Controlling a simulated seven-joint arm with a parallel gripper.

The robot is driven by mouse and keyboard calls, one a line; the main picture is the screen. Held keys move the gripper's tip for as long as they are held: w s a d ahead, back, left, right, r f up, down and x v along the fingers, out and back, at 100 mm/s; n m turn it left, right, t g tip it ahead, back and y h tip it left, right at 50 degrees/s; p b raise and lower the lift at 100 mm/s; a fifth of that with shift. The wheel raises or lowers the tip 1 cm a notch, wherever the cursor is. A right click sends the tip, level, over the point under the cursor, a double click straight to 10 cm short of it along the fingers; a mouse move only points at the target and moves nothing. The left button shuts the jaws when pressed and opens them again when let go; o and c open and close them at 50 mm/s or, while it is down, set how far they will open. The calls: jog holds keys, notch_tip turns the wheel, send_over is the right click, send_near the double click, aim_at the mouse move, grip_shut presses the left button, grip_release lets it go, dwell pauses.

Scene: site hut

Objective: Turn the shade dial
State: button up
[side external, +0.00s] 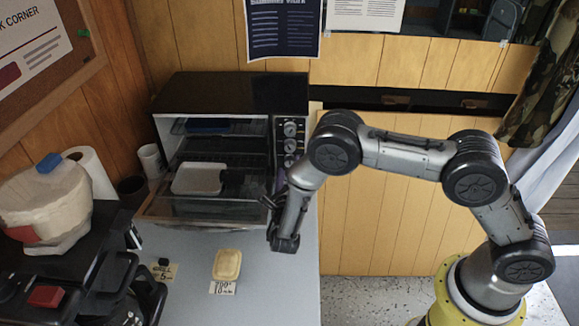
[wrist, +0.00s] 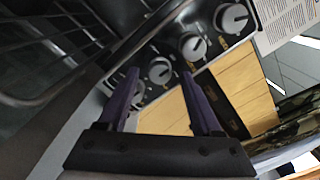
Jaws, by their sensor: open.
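The black toaster oven (side external: 235,92) stands on the counter with its glass door (side external: 205,207) lowered and a column of grey dials on its right-hand panel. Upper dials (side external: 290,129) show in the side view; my arm hides the lower panel. In the wrist view several dials run diagonally: the top dial (wrist: 231,18), a second (wrist: 192,47), a third (wrist: 160,70) and a lowest (wrist: 137,92). I cannot read which is the shade dial. My gripper (wrist: 160,72) is open and empty, its dark purple fingers on either side of the third dial in the picture. Contact is unclear.
A black coffee machine (side external: 85,270) stands at left. Open floor lies right of the counter.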

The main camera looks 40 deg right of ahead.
jog(key=v, duration=1.2)
